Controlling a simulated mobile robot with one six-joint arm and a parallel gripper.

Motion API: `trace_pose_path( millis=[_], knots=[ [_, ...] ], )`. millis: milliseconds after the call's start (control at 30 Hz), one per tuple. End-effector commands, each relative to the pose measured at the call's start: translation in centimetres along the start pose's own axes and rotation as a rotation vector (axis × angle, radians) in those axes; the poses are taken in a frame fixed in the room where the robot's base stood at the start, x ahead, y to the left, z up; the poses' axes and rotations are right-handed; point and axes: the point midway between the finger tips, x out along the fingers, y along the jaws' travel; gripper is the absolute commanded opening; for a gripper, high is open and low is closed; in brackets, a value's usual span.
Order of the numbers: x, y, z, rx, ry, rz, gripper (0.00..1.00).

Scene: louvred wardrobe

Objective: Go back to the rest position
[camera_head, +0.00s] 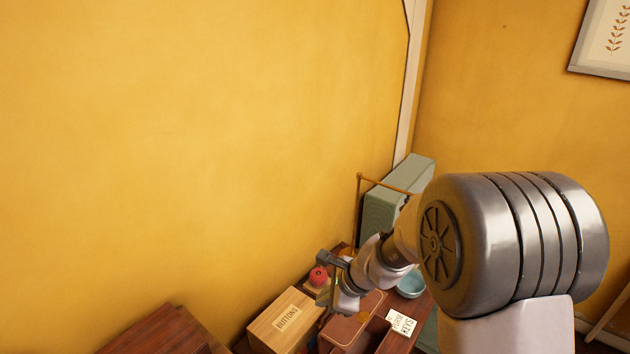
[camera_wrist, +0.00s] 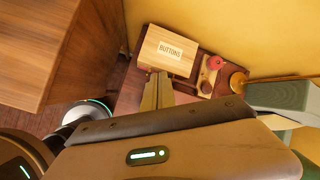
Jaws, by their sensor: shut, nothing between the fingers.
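My gripper (camera_wrist: 159,80) shows in the wrist view with its two fingers together and nothing between them. The fingertips are hard to make out there.
A red round object (camera_head: 318,276), a brown box (camera_head: 345,331), a blue bowl (camera_head: 411,285) and a white card (camera_head: 401,323) are close around my arm. A green case (camera_head: 381,211) stands behind. A wooden cabinet (camera_head: 165,332) is at lower left; yellow walls enclose the corner.

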Motion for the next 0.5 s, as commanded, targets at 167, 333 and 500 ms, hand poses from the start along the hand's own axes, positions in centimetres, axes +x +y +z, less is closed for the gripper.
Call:
trace_pose_path(
  millis=[167,333,500],
  knots=[
    [-4.7,4.0,0.7,-0.377,-0.006,-0.042,0.0],
    [-9.1,13.8,-1.8,-0.891,0.096,-0.06,0.0],
    [-10.5,21.8,-6.0,-1.231,0.251,-0.027,0.0]
  ],
)
